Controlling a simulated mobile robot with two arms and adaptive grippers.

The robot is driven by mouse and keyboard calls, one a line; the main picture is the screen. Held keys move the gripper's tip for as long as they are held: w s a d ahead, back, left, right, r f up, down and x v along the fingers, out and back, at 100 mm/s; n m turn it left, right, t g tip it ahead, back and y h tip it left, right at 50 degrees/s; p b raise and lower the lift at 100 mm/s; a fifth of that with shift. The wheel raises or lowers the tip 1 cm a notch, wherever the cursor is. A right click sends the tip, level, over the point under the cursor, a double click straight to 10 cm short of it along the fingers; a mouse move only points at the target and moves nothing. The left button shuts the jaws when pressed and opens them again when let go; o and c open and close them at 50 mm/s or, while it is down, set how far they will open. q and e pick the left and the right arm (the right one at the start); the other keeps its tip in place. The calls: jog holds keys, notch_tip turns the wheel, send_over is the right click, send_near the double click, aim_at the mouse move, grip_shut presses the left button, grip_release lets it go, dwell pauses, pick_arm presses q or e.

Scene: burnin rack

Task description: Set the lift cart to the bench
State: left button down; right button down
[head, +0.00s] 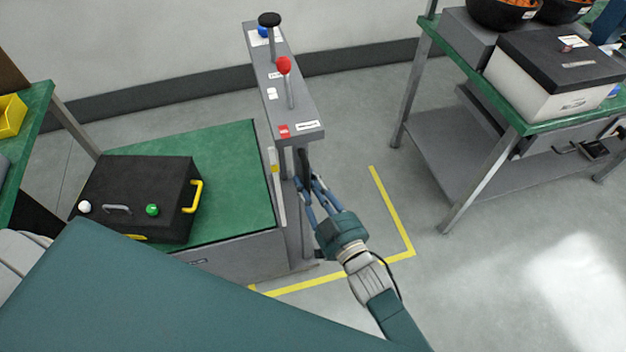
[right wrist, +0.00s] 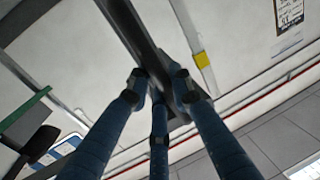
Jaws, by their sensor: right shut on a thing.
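The lift cart has a green deck (head: 232,160) and a grey control column (head: 291,108) at its right side. A lever with a red knob (head: 284,66), a lever with a black knob (head: 269,20) and a blue button (head: 264,31) stand on the column's top. My right gripper (head: 304,184) is shut on a dark handle bar (head: 304,160) at the column's near end. The right wrist view shows its fingers (right wrist: 160,92) around this dark bar (right wrist: 128,25). A bench (head: 520,125) with a green top stands at the right, apart from the cart. My left gripper is not in view.
A black case (head: 140,196) with a yellow handle lies on the cart deck. Yellow floor tape (head: 396,216) runs right of and in front of the cart. Another green-topped table (head: 36,105) with a yellow bin (head: 11,116) is at left. Clear floor separates cart and right bench.

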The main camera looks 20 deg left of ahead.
jog(key=shift+s+a, duration=0.3)
jog(key=c, duration=1.6)
grip_release()
jog(key=shift+o, duration=0.2)
jog(key=shift+f, duration=0.1)
jog(key=shift+s+d, duration=0.2)
jog(key=shift+d, duration=0.05)
jog(key=v, duration=1.1)
jog(key=shift+d, duration=0.2)
